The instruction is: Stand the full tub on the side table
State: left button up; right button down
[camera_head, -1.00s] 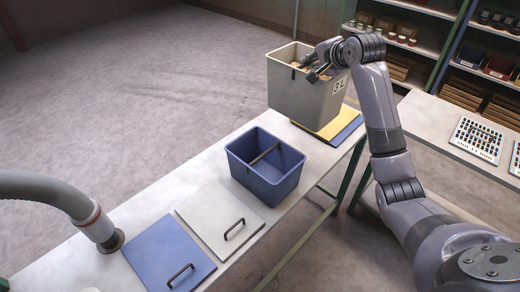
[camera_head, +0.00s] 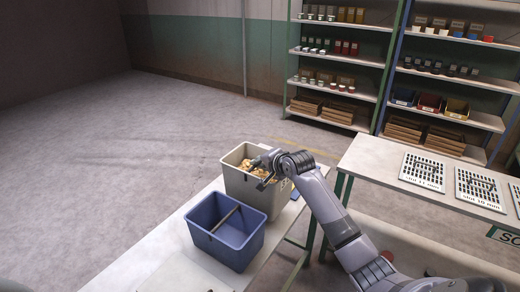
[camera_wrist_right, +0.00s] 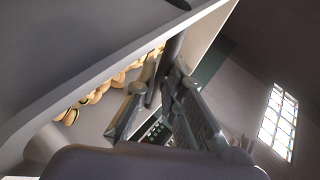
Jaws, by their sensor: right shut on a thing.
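The full tub (camera_head: 245,187) is pale grey-beige and holds many tan nuts. It appears upright, just behind the blue tub on the white bench (camera_head: 150,262). Its base is hidden, so I cannot tell whether it touches the bench. My right gripper (camera_head: 264,173) is at the tub's top and shut on it, seemingly at a dark bar across the opening. In the right wrist view, the fingers (camera_wrist_right: 150,108) are beside the nuts and inner wall. A white-topped table (camera_head: 375,162) stands at the right, seemingly the side table. My left gripper is out of view.
The blue tub (camera_head: 226,232) with a crossbar looks empty. Perforated trays (camera_head: 423,171) lie on the right table, whose near left end is clear. A gap with floor separates bench and table. Stocked shelves (camera_head: 340,62) stand behind. Open floor lies at left.

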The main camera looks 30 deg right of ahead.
jog(key=f, duration=0.4)
jog(key=shift+w+f, duration=0.2)
jog(key=shift+f, duration=0.15)
jog(key=c, duration=2.1)
grip_release()
jog(key=shift+s+f, duration=0.2)
jog(key=shift+f, duration=0.3)
jog(key=o, duration=0.4)
jog(key=shift+s+r, duration=0.1)
jog(key=shift+r, duration=0.05)
jog(key=v, duration=1.2)
